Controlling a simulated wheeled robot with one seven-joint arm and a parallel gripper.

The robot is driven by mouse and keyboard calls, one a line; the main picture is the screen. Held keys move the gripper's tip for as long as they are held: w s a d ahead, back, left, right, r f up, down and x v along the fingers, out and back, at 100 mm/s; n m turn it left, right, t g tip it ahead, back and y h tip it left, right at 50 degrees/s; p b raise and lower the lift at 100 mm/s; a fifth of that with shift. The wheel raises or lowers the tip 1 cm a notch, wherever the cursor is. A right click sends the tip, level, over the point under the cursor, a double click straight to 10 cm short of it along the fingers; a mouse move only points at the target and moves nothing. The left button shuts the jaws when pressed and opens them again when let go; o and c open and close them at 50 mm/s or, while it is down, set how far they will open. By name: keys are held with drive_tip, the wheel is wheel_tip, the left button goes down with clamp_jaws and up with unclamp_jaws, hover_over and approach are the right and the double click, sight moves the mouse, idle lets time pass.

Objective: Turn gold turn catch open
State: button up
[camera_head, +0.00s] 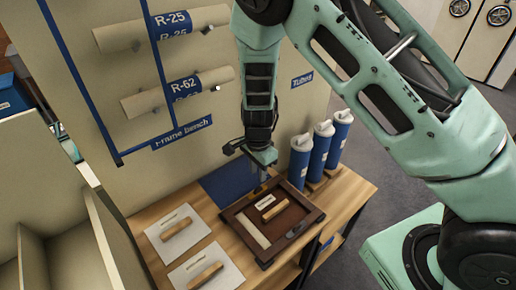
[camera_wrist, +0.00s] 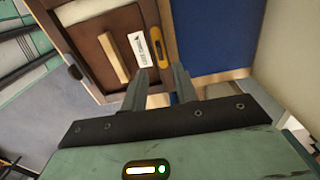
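The gold turn catch (camera_wrist: 156,45) shows in the wrist view as a long gold piece on the edge of a dark brown frame (camera_wrist: 103,41). It lies lengthwise away from me, its near end close to my fingertips. My gripper (camera_wrist: 159,70) points down at the frame with its two fingers apart and nothing seen between them. Whether a finger touches the catch, I cannot tell. In the head view my gripper (camera_head: 264,178) is over the far edge of the frame (camera_head: 264,258), and I cannot make out the gold catch there.
A dark catch (camera_head: 297,228) sits on the frame's right side. Inside lie a white label (camera_head: 265,201) and a wooden bar (camera_head: 276,211). Blue bottles (camera_head: 319,152) stand close on the right. A blue mat (camera_head: 222,182) and two white sheets (camera_head: 177,235) lie left on the bench.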

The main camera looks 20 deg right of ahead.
wheel_tip(320, 180, up, 10)
drive_tip(key=shift+r+b, duration=0.25)
drive_tip(key=shift+b, duration=0.05)
idle(0.3)
